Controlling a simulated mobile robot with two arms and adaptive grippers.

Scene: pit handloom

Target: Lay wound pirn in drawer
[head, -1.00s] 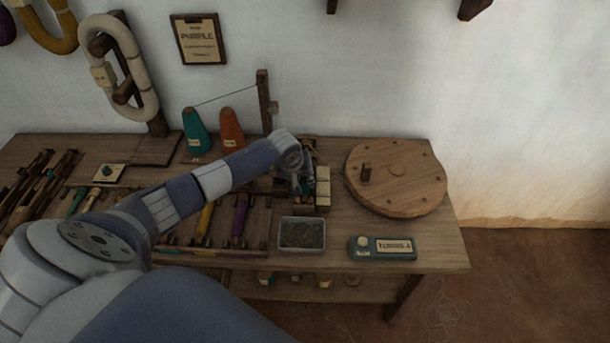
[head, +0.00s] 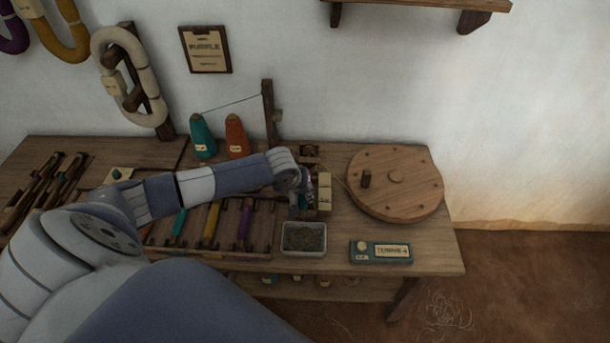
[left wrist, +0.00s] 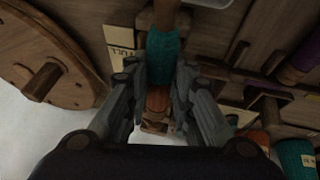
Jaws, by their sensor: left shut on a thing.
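My left gripper (head: 296,205) is over the bench beside the wooden winder block, its fingers mostly hidden by my own wrist in the head view. In the left wrist view the left gripper (left wrist: 158,98) is shut on a teal wound pirn (left wrist: 162,52), which lies lengthwise between the fingers with its brown wooden end (left wrist: 157,100) showing. In the head view the held pirn is hard to make out. No drawer can be clearly told in these frames. My right gripper is not in view.
A slotted rack holds teal (head: 179,222), yellow (head: 212,222) and purple (head: 245,223) pirns. A grey tray (head: 303,251) and a labelled box (head: 380,251) lie near the front edge. A wooden wheel (head: 405,200) stands right. Two yarn cones (head: 203,138) stand behind. Small items sit below the bench.

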